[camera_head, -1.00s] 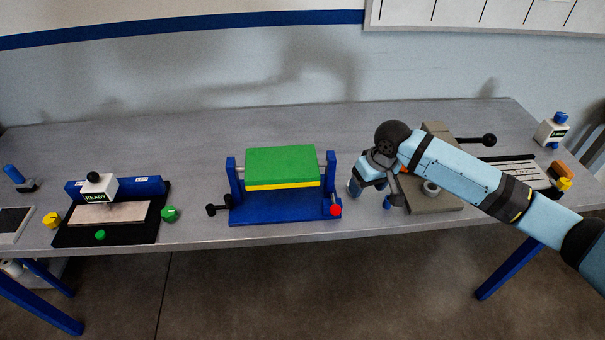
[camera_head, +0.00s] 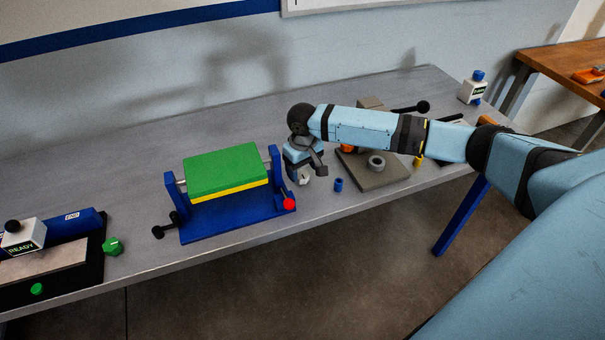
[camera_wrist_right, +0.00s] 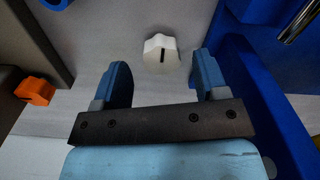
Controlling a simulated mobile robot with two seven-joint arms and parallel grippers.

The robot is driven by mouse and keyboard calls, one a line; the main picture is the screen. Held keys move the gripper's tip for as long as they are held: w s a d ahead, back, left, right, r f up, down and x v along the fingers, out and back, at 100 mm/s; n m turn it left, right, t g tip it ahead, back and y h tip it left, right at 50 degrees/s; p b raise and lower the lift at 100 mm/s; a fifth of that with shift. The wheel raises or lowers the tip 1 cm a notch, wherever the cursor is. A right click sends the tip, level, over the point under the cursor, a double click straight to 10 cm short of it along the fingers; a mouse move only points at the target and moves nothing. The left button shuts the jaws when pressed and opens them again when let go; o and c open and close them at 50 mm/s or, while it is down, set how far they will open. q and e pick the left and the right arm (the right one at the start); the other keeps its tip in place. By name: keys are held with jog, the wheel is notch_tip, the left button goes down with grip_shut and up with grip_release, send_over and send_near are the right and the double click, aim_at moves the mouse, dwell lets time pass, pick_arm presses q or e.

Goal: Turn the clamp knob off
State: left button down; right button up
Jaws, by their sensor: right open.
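A white lobed knob (camera_wrist_right: 160,52) with a dark pointer line stands on the grey tabletop in the right wrist view. It lies just beyond the gap between the fingertips of my right gripper (camera_wrist_right: 161,76), which is open and empty. In the head view my right gripper (camera_head: 303,172) points down beside the right end of the blue fixture (camera_head: 228,222), and the white knob (camera_head: 305,181) shows only partly below it. The fixture carries a green and yellow block (camera_head: 225,172) and has a red knob (camera_head: 289,204). My left gripper is out of view.
A grey-brown base plate (camera_head: 380,178) with a ring stands to the right, with an orange knob (camera_wrist_right: 36,90) near it. A small blue cylinder (camera_head: 338,185) stands between plate and gripper. A ready-marked device (camera_head: 22,238) and a green knob (camera_head: 112,246) are at left.

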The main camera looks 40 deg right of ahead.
aim_at(303, 176)
jog(key=shift+f, duration=1.25)
jog(key=c, duration=0.9)
jog(key=shift+c, duration=0.2)
